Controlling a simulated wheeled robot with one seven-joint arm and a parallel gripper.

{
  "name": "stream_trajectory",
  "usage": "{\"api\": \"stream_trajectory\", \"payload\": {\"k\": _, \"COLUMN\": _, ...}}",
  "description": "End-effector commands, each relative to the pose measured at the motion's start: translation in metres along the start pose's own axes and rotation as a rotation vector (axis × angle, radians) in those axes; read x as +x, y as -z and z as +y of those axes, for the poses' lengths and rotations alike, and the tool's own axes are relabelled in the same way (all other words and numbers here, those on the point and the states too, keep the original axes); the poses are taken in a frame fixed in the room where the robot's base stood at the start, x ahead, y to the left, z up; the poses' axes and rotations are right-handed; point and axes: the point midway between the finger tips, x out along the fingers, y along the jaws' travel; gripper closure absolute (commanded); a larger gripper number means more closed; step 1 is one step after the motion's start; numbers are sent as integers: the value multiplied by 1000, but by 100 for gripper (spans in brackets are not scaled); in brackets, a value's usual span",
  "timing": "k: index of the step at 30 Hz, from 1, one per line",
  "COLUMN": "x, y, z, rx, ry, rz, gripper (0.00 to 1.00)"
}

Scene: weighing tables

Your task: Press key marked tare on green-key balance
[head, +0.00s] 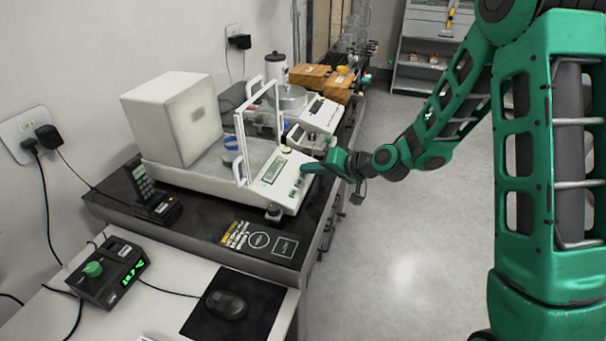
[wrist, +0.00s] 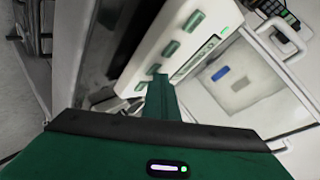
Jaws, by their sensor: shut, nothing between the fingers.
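The green-key balance (head: 233,182) is white, with a grey display (head: 274,170) and green keys on its sloped front panel. The wrist view shows a row of green keys (wrist: 170,50) beside the display (wrist: 198,57). The key markings are too small to read, so I cannot tell which is tare. My gripper (head: 306,168) is shut and empty, with its fingertips at the right part of the panel. In the wrist view its green fingers (wrist: 161,97) reach the end of the key row and partly cover the panel. I cannot tell whether they touch a key.
A second balance (head: 322,114) stands behind, near brown boxes (head: 310,76). A handset (head: 148,190) and a knobbed device (head: 108,270) are at left. The floor at right is clear.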

Motion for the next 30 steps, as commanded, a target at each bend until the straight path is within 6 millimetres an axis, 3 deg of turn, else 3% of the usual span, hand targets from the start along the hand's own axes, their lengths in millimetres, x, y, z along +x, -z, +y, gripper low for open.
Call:
{"api": "stream_trajectory", "payload": {"k": 23, "x": -12, "y": 9, "z": -9, "rx": 0, "ry": 0, "rz": 1, "gripper": 100}}
{"api": "stream_trajectory", "payload": {"k": 30, "x": -26, "y": 19, "z": -19, "rx": -2, "ry": 0, "rz": 2, "gripper": 100}}
